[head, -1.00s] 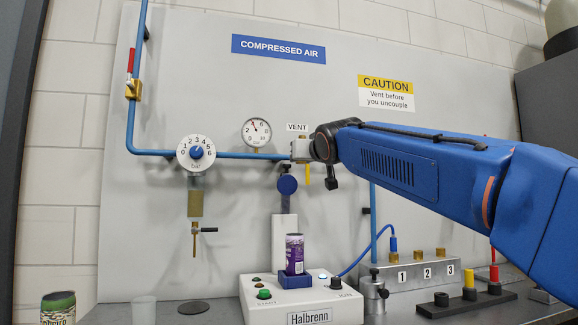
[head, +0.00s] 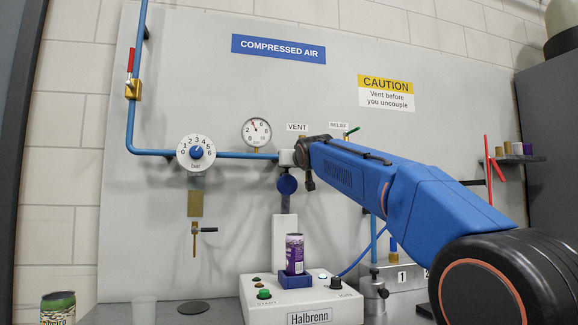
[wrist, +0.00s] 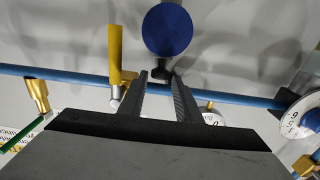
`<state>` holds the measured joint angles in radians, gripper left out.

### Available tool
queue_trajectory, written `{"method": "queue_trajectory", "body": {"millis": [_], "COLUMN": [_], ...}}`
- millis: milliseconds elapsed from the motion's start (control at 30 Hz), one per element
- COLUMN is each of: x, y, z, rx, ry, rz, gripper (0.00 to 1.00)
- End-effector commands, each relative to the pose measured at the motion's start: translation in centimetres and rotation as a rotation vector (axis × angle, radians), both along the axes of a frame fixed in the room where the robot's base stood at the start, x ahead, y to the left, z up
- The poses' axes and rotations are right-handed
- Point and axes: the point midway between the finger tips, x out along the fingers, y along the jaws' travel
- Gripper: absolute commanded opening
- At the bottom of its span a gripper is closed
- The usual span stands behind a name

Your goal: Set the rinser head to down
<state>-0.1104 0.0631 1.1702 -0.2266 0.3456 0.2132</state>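A round dark blue part (head: 287,184), which looks like the rinser head, sits at the top of the pale column (head: 284,228) above the purple can (head: 294,250). It is well above the can. In the wrist view, which looks upside down, the blue disc (wrist: 167,29) is just beyond my fingertips, with a small black piece at its edge. My gripper (wrist: 161,77) is open, with a gap between its fingers. I cannot tell whether a finger touches the black piece. In the head view my arm end is right of and above the disc; the fingers are not clearly visible.
A blue pipe (head: 240,155) runs across the panel near my gripper. A yellow lever (wrist: 115,55) is close beside my fingers. The dial (head: 196,153) and gauge (head: 256,132) are to the left. The white Halbrenn box (head: 265,302) stands below.

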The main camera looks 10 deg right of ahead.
Motion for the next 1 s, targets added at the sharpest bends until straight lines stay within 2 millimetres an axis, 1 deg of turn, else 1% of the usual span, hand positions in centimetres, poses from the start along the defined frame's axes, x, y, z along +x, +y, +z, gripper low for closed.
{"method": "queue_trajectory", "body": {"millis": [33, 200, 533, 567, 600, 667, 867, 1000], "x": [0.5, 1.3, 1.5, 1.5, 1.5, 1.5, 1.3, 0.8], "y": [0.0, 0.0, 0.0, 0.0, 0.0, 0.0, 0.0, 0.0], "z": [0.0, 0.0, 0.0, 0.0, 0.0, 0.0, 0.0, -0.2], "rx": [0.0, 0.0, 0.0, 0.0, 0.0, 0.0, 0.0, 0.0], "ry": [0.0, 0.0, 0.0, 0.0, 0.0, 0.0, 0.0, 0.0], "rz": [0.0, 0.0, 0.0, 0.0, 0.0, 0.0, 0.0, 0.0], "gripper": [0.31, 0.31, 0.31, 0.23, 0.14, 0.0, 0.0, 0.0]}}
